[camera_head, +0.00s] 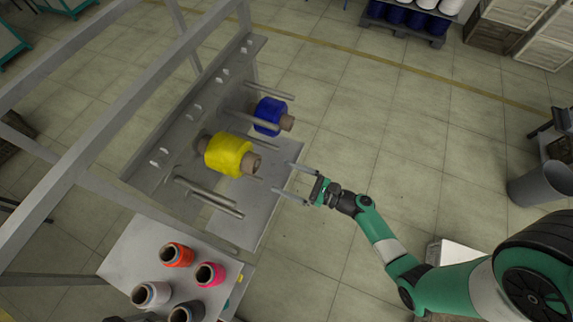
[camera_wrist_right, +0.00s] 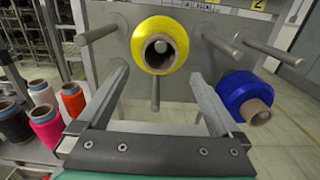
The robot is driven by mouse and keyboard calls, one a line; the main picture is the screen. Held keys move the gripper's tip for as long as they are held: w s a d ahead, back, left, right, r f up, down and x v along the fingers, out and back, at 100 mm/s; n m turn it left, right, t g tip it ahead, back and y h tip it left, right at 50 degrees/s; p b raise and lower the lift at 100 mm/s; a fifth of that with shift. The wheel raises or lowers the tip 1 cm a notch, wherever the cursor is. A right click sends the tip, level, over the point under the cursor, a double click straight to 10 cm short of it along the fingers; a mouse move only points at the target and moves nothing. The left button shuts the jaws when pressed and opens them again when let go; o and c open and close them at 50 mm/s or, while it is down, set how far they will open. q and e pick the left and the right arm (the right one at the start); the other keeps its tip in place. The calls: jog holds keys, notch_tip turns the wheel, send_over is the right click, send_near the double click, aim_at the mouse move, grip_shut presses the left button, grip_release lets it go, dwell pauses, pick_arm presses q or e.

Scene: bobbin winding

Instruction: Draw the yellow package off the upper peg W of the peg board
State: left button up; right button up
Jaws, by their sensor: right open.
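The yellow package (camera_head: 228,155) is wound on a brown tube and sits on a peg of the grey peg board (camera_head: 180,135). In the right wrist view the yellow package (camera_wrist_right: 160,38) is seen end-on, with its tube opening facing me. My right gripper (camera_head: 281,177) is open and empty, in front of the tube's free end and apart from it. Its two fingers reach toward the package, one to each side and lower in the wrist view. The peg inside the tube is mostly hidden. My left gripper is not in view.
A blue package (camera_head: 269,116) sits on another peg, right of the yellow one in the wrist view. Bare pegs (camera_head: 209,197) stick out nearby. Several cones, such as an orange one (camera_head: 177,255), stand on a grey table (camera_head: 125,255). A grey bin (camera_head: 541,186) stands at far right.

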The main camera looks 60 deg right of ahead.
jog(key=shift+w+a+b, duration=0.3)
jog(key=shift+w+b, duration=0.15)
jog(key=shift+w, duration=1.15)
jog(key=shift+w+a+b, duration=0.3)
jog(key=shift+w+b, duration=0.15)
jog(key=shift+w, duration=1.2)
jog(key=shift+w+a+b, duration=0.3)
jog(key=shift+w+b, duration=0.15)
jog(key=shift+w, duration=1.15)
jog(key=shift+c, duration=0.3)
grip_shut()
jog(key=shift+r, duration=0.15)
